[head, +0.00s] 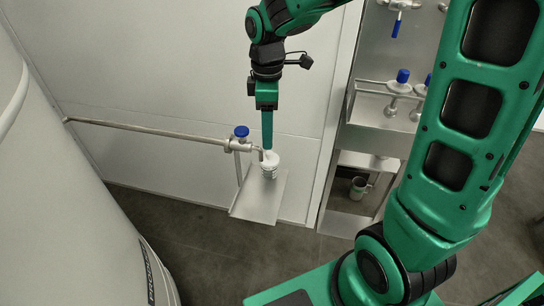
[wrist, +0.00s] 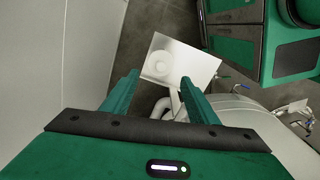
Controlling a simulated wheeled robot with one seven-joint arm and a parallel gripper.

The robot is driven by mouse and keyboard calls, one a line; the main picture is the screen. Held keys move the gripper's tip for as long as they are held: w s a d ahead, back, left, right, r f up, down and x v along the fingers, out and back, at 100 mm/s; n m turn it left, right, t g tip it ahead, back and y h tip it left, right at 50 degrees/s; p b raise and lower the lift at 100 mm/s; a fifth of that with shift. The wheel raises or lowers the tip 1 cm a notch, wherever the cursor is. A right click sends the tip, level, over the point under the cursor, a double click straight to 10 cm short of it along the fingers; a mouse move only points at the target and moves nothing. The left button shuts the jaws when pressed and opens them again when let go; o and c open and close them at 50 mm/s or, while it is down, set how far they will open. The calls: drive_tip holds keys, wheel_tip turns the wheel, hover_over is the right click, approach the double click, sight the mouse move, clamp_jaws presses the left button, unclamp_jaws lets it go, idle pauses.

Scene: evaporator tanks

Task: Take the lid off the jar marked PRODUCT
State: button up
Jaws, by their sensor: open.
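A white jar (head: 269,169) with a white lid (head: 270,158) stands upright on a small metal shelf (head: 258,203) under a pipe outlet. No marking on the jar is readable. In the wrist view the round lid (wrist: 157,65) shows from above on the bright shelf (wrist: 196,65). My gripper (head: 267,146) points down just above the jar in the head view. The lid appears between and beyond the fingertips. Whether a finger touches it cannot be told.
A thin pipe (head: 150,129) with a blue-handled valve (head: 241,132) runs in from the left, close beside the jar. A large tank (head: 65,200) with a dark, partly legible label fills the left. A metal cabinet (head: 382,130) with blue-knobbed valves stands right. A metal cup (head: 359,187) sits low inside.

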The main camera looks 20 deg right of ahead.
sight(268, 152)
wheel_tip(268, 152, down, 8)
drive_tip(key=shift+f, duration=0.1)
idle(0.4)
drive_tip(key=c, duration=0.8)
